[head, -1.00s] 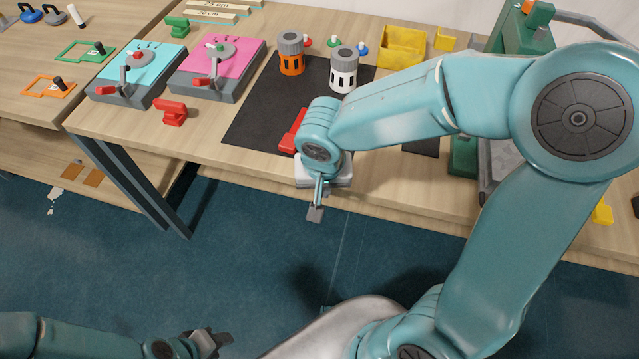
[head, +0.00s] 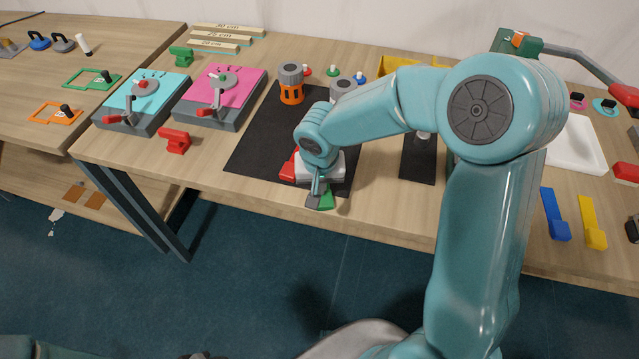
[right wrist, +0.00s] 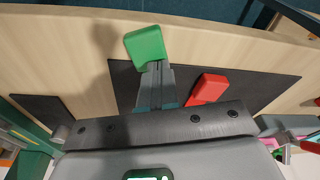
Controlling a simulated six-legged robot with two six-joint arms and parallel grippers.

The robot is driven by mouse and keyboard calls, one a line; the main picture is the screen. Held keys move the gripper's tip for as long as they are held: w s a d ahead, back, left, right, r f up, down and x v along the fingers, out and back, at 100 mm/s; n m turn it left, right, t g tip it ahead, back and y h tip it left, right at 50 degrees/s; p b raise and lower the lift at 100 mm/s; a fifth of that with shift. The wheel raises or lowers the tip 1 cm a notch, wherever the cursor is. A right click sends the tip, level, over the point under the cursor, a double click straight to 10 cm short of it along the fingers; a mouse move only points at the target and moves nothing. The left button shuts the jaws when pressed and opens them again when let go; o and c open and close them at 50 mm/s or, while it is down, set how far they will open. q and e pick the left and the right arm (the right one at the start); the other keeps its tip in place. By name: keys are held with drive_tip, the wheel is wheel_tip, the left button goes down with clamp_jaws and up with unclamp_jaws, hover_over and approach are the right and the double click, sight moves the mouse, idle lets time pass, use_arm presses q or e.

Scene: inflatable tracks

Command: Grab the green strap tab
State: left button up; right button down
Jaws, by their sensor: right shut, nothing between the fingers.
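The green strap tab (head: 326,199) shows at the front edge of the black mat, partly hidden by my right gripper. In the right wrist view its green block (right wrist: 146,46) lies just beyond the fingertips; any part under the fingers is hidden. My right gripper (head: 317,200) points down at it, also seen in the right wrist view (right wrist: 154,68). Its fingers are together with nothing between them, their tips at the block's near edge. I cannot tell if they touch it. Only a sliver of my left gripper (head: 201,356) shows at the bottom edge.
A red tab (head: 288,168) lies beside the right gripper on the black mat (head: 262,150). An orange container (head: 291,92) stands behind. Blue (head: 554,214) and yellow (head: 591,222) tabs lie to the right. Cyan (head: 145,100) and pink (head: 222,95) lever boxes stand to the left.

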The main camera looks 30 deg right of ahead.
sight(320, 206)
drive_tip(key=shift+s+a+f+b, duration=0.35)
drive_tip(key=shift+s+f, duration=0.1)
drive_tip(key=shift+f, duration=0.1)
drive_tip(key=shift+s+a+b, duration=0.3)
drive_tip(key=shift+s+b, duration=0.1)
drive_tip(key=shift+s, duration=0.1)
drive_tip(key=shift+s+a+b, duration=0.25)
drive_tip(key=shift+s+b, duration=0.1)
drive_tip(key=shift+s, duration=0.15)
drive_tip(key=shift+s+a+r, duration=0.15)
drive_tip(key=shift+s+r, duration=0.05)
drive_tip(key=shift+s, duration=0.05)
